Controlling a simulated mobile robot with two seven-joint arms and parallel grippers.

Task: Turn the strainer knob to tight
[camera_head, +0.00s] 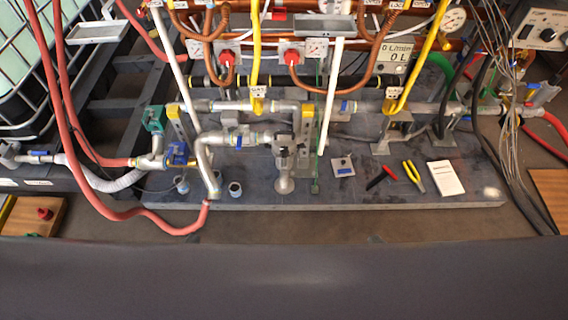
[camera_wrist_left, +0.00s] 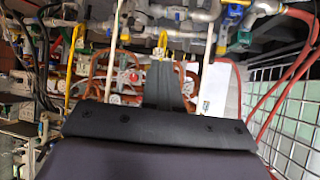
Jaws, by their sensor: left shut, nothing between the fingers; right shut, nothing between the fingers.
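A grey metal fitting (camera_head: 284,158) with a rounded lower end stands at the front of the pipework in the head view. It looks like the strainer, but its knob and any tight marking are too small to make out. My left gripper (camera_wrist_left: 161,66) shows in the left wrist view as a dark body with its fingers together, empty. Pipes and hoses lie beyond it, and it appears apart from them. My left gripper does not show in the head view. My right gripper is in neither view.
A blue-handled valve (camera_head: 177,152) and a red hose (camera_head: 135,212) are left of the fitting. A red-black tool (camera_head: 380,178), yellow pliers (camera_head: 414,176) and a white card (camera_head: 446,178) lie right on the grey slab (camera_head: 400,198). Cables (camera_head: 500,110) hang at far right.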

